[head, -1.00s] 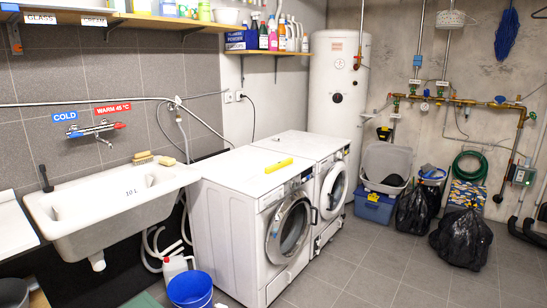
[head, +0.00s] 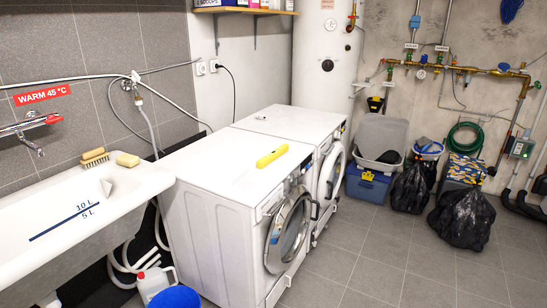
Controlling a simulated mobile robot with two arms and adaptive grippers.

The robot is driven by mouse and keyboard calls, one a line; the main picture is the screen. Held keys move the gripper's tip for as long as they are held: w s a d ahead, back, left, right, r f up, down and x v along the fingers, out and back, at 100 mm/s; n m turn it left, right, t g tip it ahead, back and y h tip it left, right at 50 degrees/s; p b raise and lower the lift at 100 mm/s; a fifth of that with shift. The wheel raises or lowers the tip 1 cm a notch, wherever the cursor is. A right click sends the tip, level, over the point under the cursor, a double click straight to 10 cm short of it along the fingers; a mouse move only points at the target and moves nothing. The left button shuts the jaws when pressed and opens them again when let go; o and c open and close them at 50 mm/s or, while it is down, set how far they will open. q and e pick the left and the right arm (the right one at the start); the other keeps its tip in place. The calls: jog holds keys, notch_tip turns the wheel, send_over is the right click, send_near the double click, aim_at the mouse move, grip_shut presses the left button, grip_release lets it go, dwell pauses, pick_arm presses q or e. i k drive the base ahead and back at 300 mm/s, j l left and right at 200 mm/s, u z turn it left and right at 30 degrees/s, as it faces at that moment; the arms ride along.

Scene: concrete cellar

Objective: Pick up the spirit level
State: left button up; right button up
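The spirit level is a short yellow bar (head: 271,156). It lies flat on the white top of the nearer washing machine (head: 215,168), toward that machine's right side, close to the front edge. Nothing touches it and its whole length shows. Neither of my grippers is in the head view.
A second white machine (head: 290,122) stands behind the first.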

aim_at(265, 161)
jog(key=u, duration=0.25)
jog(key=i+l+u, duration=0.6)
jog(key=l+u, duration=0.15)
